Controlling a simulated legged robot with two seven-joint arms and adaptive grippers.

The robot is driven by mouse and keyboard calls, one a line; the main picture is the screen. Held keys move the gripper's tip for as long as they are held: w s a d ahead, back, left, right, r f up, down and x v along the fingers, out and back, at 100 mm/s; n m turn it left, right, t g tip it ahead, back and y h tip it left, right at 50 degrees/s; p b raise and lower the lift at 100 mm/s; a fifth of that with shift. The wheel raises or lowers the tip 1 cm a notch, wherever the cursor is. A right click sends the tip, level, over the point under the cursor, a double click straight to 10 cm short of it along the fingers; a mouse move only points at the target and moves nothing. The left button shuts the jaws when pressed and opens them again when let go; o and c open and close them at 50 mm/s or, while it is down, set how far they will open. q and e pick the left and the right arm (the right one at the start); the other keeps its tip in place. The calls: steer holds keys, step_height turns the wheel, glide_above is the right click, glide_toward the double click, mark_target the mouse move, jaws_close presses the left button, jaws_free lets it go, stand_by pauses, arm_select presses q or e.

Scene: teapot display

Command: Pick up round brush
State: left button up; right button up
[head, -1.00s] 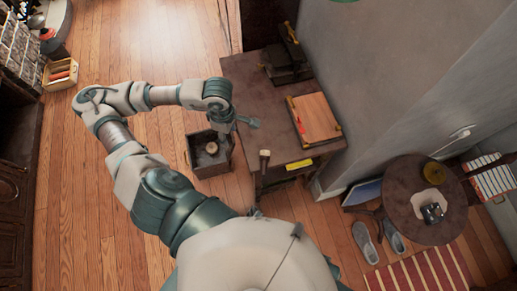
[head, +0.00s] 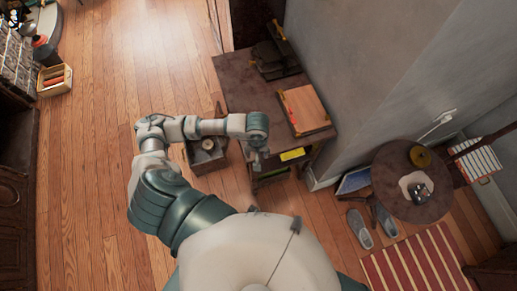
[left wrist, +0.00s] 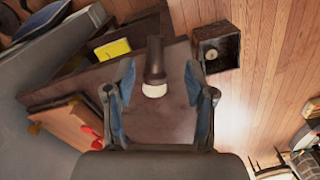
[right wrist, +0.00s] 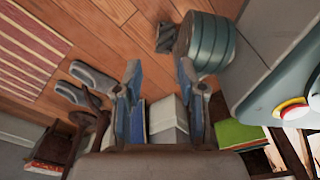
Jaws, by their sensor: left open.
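The round brush (left wrist: 155,62), with a dark brown handle and a pale end, shows in the left wrist view between the two fingers of my left gripper (left wrist: 159,76). The fingers are apart, with a gap on each side of it. In the head view my left gripper (head: 256,161) is over the near end of the brown table, and I cannot make out the brush there. My right gripper (right wrist: 159,68) shows only in its own wrist view, with its fingers apart and nothing held between them.
The brown table (head: 240,92) bears a wooden board (head: 305,108) and a dark device (head: 275,55). An open box (head: 206,156) stands on the floor beside it. A yellow item (head: 292,155) is at the near edge. A round table (head: 390,170) stands at right.

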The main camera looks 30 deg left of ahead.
arm_select(q)
steer(key=f, duration=0.2)
steer(key=shift+d+f, duration=0.3)
steer(key=shift+d, duration=0.1)
steer(key=f, duration=0.4)
steer(key=shift+s+d+f, duration=0.15)
steer(key=shift+s+f, duration=0.05)
steer(key=shift+f, duration=0.3)
steer(key=shift+a, duration=0.2)
steer(key=shift+d, duration=0.15)
jaws_close()
arm_select(e)
steer(key=shift+s+d+f, duration=0.2)
steer(key=shift+s+d, duration=0.05)
steer(key=shift+s, duration=0.25)
